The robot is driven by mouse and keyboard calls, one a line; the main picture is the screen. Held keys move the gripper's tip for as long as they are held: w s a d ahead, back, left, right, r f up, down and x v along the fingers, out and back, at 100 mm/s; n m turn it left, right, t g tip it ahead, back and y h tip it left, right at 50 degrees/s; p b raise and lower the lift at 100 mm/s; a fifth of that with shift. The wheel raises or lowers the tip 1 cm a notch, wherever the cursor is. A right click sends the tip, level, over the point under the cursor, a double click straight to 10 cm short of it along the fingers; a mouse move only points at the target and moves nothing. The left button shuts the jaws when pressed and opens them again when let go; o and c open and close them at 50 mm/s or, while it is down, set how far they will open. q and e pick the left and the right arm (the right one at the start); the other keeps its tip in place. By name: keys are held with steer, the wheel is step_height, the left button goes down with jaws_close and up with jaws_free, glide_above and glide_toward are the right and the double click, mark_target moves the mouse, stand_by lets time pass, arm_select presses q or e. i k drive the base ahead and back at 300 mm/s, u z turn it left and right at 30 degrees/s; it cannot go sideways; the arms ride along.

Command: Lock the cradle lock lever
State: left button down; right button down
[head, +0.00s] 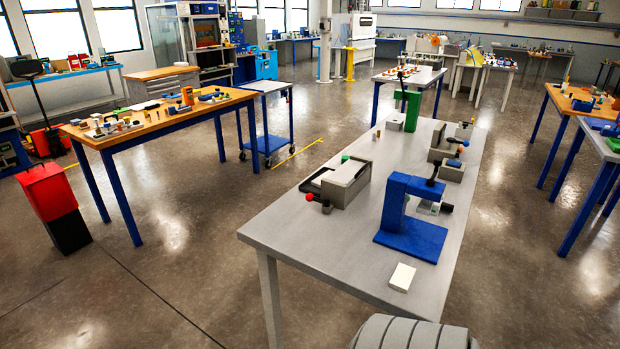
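I cannot tell for certain which fixture is the cradle or which handle is its lock lever. On the grey table (295,228) a grey box with a pale top (345,183) has a red knob (309,197) on a dark stem at its near left side. Neither gripper shows in the head view.
A white block (402,277) lies near the grey table's front edge. A tall green post (412,108) stands at its far end. A wooden-topped table (150,115) with tools stands left, beside a red and black bin (52,192). The floor between the tables is open.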

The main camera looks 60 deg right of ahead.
mark_target(309, 196)
steer(key=z, duration=0.05)
steer(key=i, duration=1.35)
steer(key=z, duration=0.35)
steer(key=i, duration=1.3)
steer(key=z, duration=1.25)
steer(key=i, duration=0.8)
steer(key=z, duration=1.3)
steer(key=i, duration=0.35)
steer(key=z, duration=0.2)
